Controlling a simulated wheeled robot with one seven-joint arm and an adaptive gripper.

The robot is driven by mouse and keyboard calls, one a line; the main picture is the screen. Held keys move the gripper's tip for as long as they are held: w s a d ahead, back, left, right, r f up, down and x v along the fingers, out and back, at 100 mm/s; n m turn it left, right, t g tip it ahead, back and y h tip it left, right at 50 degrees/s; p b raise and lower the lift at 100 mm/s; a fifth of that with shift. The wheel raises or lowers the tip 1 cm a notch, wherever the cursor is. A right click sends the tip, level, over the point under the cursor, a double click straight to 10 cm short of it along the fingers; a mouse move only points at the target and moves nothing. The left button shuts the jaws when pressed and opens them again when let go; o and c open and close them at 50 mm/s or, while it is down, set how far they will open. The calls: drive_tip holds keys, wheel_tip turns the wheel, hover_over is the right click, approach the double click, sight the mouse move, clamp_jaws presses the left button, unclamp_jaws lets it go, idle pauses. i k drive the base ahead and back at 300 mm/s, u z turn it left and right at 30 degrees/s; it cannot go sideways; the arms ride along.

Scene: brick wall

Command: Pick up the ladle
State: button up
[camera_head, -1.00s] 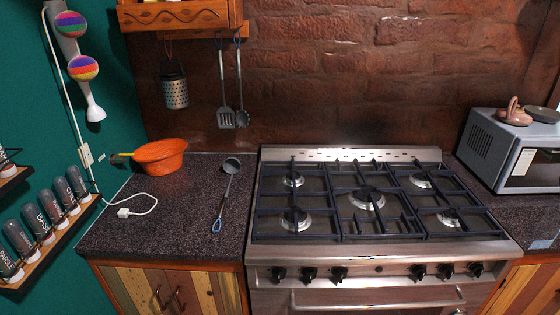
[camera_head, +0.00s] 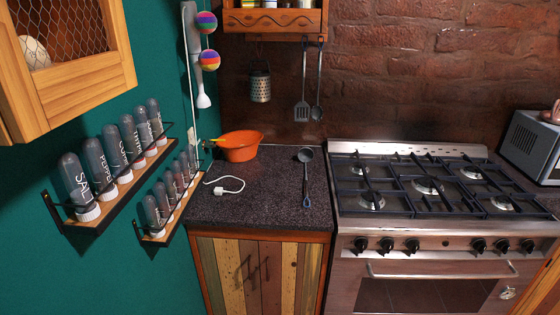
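A dark ladle (camera_head: 306,175) lies flat on the dark speckled countertop (camera_head: 262,204), between the orange bowl and the stove. Its round bowl is toward the wall and its handle, with a blue end, points toward the counter's front edge. Nothing covers it. A slotted spatula (camera_head: 302,100) and another long-handled utensil (camera_head: 318,95) hang on the wall behind. My gripper is not in view, so its state does not show.
An orange bowl (camera_head: 239,147) and a white cable plug (camera_head: 221,191) are left of the ladle. The gas stove (camera_head: 420,226) stands to its right. Spice racks (camera_head: 127,182) and a wooden cabinet (camera_head: 86,84) jut from the left wall. The counter around the ladle is clear.

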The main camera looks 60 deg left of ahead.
sight(306, 155)
drive_tip(key=k, duration=0.2)
drive_tip(key=u, duration=1.8)
drive_tip(key=i, duration=0.25)
drive_tip(key=u, duration=0.15)
